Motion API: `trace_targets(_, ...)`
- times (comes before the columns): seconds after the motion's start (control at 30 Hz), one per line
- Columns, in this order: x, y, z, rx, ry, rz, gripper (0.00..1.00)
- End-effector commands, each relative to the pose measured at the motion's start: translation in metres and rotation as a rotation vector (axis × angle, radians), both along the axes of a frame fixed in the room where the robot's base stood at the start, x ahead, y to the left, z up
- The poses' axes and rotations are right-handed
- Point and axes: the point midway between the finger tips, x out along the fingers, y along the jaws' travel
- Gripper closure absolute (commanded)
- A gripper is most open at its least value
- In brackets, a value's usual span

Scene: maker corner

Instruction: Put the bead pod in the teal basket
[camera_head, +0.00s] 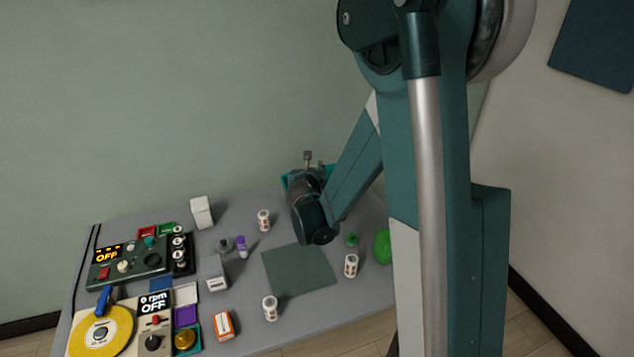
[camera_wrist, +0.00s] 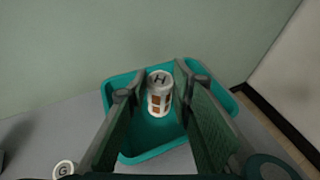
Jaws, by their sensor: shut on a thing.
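My gripper (camera_wrist: 160,84) is shut on a bead pod (camera_wrist: 159,101), a small white jar with orange-brown panels and an H on its lid. The pod is upright between the fingertips, over the teal basket (camera_wrist: 128,157) in the wrist view. Its height above the basket floor is hard to judge. In the head view the basket (camera_head: 286,181) is at the back of the table, mostly hidden behind my wrist. The held pod cannot be made out there.
Similar white jars stand on the grey table: at the back (camera_head: 264,221), right (camera_head: 351,266) and front (camera_head: 270,309). One with a G lid (camera_wrist: 63,169) shows in the wrist view. A green mat (camera_head: 299,271) is bare. Control boxes (camera_head: 130,264) crowd the left.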

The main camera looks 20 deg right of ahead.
Motion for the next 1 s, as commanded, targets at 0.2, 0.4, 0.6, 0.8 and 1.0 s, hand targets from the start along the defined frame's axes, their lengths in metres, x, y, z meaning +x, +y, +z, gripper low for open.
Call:
trace_targets(0.2, 0.03, -0.028, -0.005, -0.002, 0.0, -0.158, 0.89)
trace_targets(0.4, 0.053, -0.06, 0.0, -0.003, 0.001, -0.359, 0.89)
trace_targets(0.6, 0.069, -0.088, 0.014, -0.005, 0.003, -0.564, 0.89)
trace_targets(0.8, 0.078, -0.106, 0.033, -0.006, 0.003, -0.741, 0.89)
trace_targets(1.0, 0.08, -0.114, 0.046, -0.005, 0.004, -0.845, 0.89)
